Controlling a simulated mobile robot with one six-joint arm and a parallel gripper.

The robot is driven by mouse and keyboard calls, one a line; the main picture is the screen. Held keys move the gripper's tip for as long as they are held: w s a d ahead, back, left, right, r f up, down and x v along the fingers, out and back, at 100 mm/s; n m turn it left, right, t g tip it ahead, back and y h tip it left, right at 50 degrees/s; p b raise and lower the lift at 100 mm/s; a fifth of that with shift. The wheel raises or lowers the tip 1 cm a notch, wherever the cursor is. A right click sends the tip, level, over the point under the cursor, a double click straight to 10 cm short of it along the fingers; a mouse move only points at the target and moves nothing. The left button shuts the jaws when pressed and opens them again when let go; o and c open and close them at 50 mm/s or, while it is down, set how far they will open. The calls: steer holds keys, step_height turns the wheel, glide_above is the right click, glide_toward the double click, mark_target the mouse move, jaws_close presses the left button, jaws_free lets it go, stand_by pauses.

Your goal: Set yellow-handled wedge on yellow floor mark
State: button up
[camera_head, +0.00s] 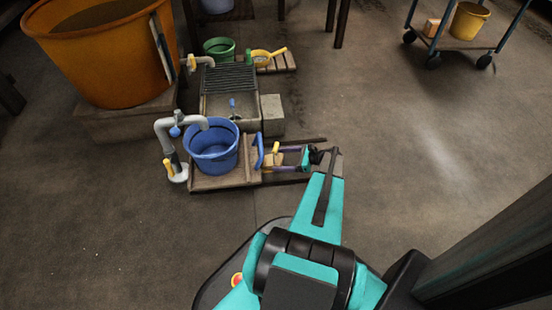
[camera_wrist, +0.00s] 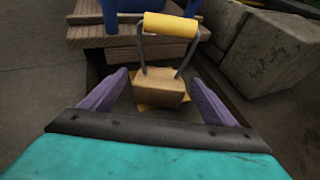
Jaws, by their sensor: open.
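The wooden wedge (camera_wrist: 160,88) has a yellow handle (camera_wrist: 170,24) on a dark wire bail. In the wrist view it sits upright on the floor, over a yellow floor mark (camera_wrist: 146,106) that shows at its lower edge. My gripper (camera_wrist: 159,78) is open, with one purple finger on each side of the wedge and a gap to both. In the head view my gripper (camera_head: 270,160) reaches left, low beside the wooden platform, and the yellow handle (camera_head: 276,147) shows by its fingers. Most of the mark is hidden under the wedge.
A wooden platform (camera_head: 225,183) bearing a blue bucket (camera_head: 213,155) stands just beyond the wedge. A blue lever (camera_head: 259,150) rises at its right edge. Concrete blocks (camera_wrist: 270,50) stand close on the right in the wrist view.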

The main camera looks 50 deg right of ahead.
steer(key=p+v, duration=0.2)
steer(key=v, duration=0.5)
stand_by(0.7)
